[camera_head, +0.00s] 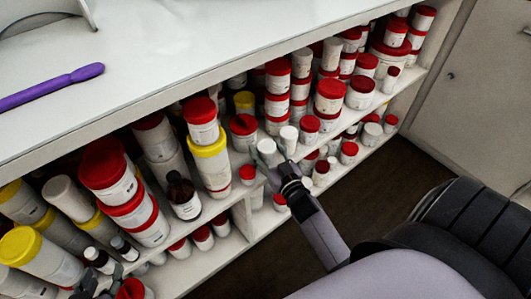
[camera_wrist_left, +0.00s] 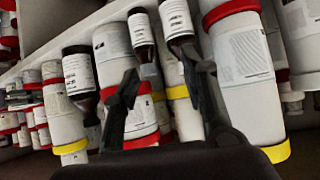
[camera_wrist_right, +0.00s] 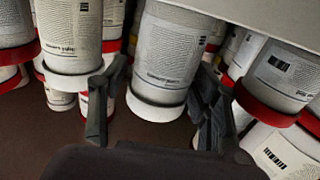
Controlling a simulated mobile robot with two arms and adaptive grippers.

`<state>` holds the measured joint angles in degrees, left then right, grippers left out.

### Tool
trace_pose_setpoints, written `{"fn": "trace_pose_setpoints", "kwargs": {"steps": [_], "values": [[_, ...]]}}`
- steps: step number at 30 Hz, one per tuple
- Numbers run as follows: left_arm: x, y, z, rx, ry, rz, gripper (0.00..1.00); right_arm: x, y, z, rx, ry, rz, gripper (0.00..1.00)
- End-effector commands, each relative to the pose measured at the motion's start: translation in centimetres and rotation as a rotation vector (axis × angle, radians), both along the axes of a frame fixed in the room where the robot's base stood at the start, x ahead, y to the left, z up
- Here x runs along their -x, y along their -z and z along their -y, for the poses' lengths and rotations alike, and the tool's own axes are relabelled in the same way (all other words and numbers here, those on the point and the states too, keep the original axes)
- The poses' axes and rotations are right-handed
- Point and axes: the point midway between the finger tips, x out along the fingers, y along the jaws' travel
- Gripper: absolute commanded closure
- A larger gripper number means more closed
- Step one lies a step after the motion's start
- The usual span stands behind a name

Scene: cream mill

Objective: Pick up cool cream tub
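Which tub is the cool cream cannot be told; labels are too small or blurred. My right gripper (camera_head: 277,161) reaches in from the lower right to the shelf, close to small white-lidded tubs (camera_head: 267,147). In the right wrist view my right gripper (camera_wrist_right: 155,108) is open, and a white tub with a white lid (camera_wrist_right: 165,55) stands upside down in the picture, between and beyond the fingers. No contact is clear. My left gripper (camera_wrist_left: 163,78) is open and empty in the left wrist view, facing brown bottles (camera_wrist_left: 143,38) and white tubs. In the head view only its dark tip (camera_head: 88,284) shows at lower left.
Shelves under a white counter (camera_head: 200,45) are packed with red-lidded and yellow-lidded tubs (camera_head: 208,160). A shelf divider (camera_head: 243,213) stands left of my right gripper. A purple tool (camera_head: 50,87) lies on the counter. The dark floor (camera_head: 375,200) at right is clear.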

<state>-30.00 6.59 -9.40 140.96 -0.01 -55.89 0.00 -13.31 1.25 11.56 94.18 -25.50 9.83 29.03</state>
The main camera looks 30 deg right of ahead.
Motion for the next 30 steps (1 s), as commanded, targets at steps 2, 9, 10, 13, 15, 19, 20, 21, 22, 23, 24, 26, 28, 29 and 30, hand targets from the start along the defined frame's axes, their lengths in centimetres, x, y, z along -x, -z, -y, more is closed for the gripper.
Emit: {"fn": "trace_pose_setpoints", "kwargs": {"steps": [2,9,10,13,15,19,20,21,22,23,24,26,28,29,30], "values": [[0.01,0.01,0.00,0.000,0.000,0.000,0.60,0.00,0.00,-0.01,0.000,0.000,0.000,0.49],[0.00,0.04,-0.02,-0.001,-0.001,-0.001,0.60,-0.01,0.00,0.00,0.000,0.000,0.000,0.65],[0.01,0.03,-0.02,-0.001,-0.001,-0.001,0.60,-0.01,-0.01,0.00,0.000,0.000,0.000,0.67],[0.00,0.04,-0.02,-0.001,-0.001,-0.002,0.60,-0.02,-0.01,-0.01,0.000,0.000,0.000,0.73],[0.00,0.04,-0.02,-0.001,-0.001,-0.002,0.60,-0.02,-0.01,0.00,0.000,0.000,0.000,0.78],[0.00,0.04,-0.03,-0.001,-0.001,-0.002,0.60,-0.03,-0.07,-0.01,0.000,0.000,0.002,0.85],[0.00,0.04,-0.03,-0.001,-0.001,-0.002,0.60,-0.04,-0.07,-0.01,0.000,0.000,0.002,0.85],[0.00,0.04,-0.03,-0.001,-0.001,-0.002,0.60,-0.04,-0.07,-0.01,0.000,-0.001,0.002,0.85],[0.00,0.04,-0.03,-0.001,-0.001,-0.002,0.60,-0.04,-0.07,-0.01,0.000,-0.001,0.002,0.85],[0.00,0.04,-0.03,0.000,-0.001,-0.002,0.60,-0.04,-0.07,-0.01,0.000,-0.001,0.002,0.85],[0.00,0.03,-0.03,0.000,-0.001,-0.001,0.60,-0.04,-0.08,-0.01,0.000,-0.001,0.002,0.85],[0.01,0.02,-0.03,0.000,-0.001,-0.002,0.60,-0.04,-0.11,-0.01,0.000,-0.001,0.002,0.85],[0.05,0.02,-0.04,-0.001,-0.001,-0.006,0.60,-0.04,-0.23,-0.01,0.001,-0.001,0.002,0.85],[0.10,0.05,-0.06,-0.002,-0.002,-0.009,0.60,-0.04,-0.30,0.00,0.001,-0.001,0.002,0.85],[0.18,0.10,-0.08,-0.003,-0.002,-0.015,0.60,-0.04,-0.43,0.00,0.001,-0.001,0.002,0.85]]}}
